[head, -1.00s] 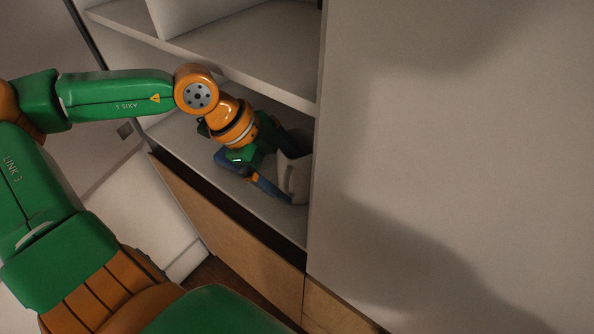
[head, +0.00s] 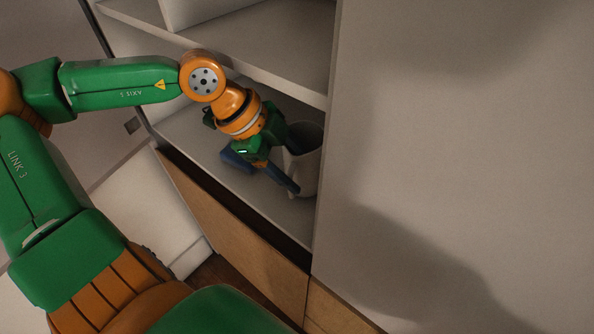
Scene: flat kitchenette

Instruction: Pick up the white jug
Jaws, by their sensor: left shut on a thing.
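The white jug (head: 308,172) stands on the lower shelf of the open cabinet, close to the cabinet's right side wall. Its open top shows, and its left part is hidden behind my gripper. My left gripper (head: 294,165) reaches into the shelf space from the left and is shut on the jug, with one blue-grey finger along its near outer side and the other going in at its mouth. I cannot tell whether the jug's bottom touches the shelf. My right gripper is not in view.
The lower shelf (head: 190,130) is bare left of the jug. Another shelf board (head: 270,50) lies above my gripper. A tall pale panel (head: 460,140) closes off the right side. A wooden drawer front (head: 235,235) is below.

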